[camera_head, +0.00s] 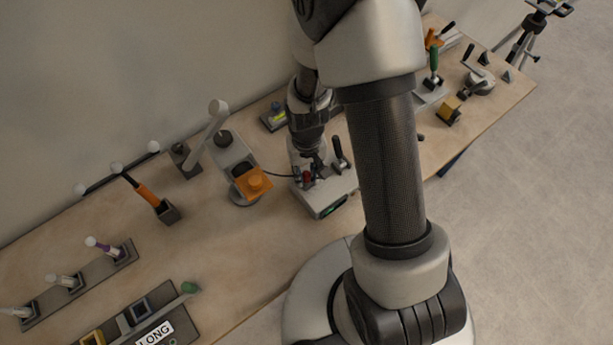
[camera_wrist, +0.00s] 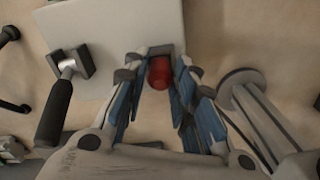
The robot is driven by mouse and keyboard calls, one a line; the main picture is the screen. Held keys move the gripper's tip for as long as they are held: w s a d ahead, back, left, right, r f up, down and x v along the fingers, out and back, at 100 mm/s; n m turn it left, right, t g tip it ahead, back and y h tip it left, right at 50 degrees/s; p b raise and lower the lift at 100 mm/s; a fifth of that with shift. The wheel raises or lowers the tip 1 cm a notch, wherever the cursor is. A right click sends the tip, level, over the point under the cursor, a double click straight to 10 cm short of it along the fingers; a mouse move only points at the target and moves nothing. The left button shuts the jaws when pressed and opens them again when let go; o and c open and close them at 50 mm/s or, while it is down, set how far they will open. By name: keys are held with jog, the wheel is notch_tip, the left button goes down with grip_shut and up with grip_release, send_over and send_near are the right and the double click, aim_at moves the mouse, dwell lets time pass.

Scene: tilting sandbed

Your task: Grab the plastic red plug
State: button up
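The red plug (camera_head: 306,176) stands at a light grey box (camera_head: 325,200) on the workbench, in the head view. In the wrist view the red plug (camera_wrist: 159,73) is a short red cylinder with a dark part behind it. It lies between the blue-padded fingers of my gripper (camera_wrist: 157,82), near their tips. The fingers are spread, with a gap visible beside the plug, so my gripper is open around it. In the head view my gripper (camera_head: 312,160) points down over the box, and its fingertips are hard to make out.
A black-handled lever (camera_wrist: 58,100) stands close to the left of my fingers in the wrist view. The workbench (camera_head: 225,240) also carries an orange block (camera_head: 253,183) on a grey stand and a green-handled clamp (camera_head: 433,65). Bare wood lies in front of the orange block.

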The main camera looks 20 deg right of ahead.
grip_shut()
jog(key=shift+r, duration=0.1)
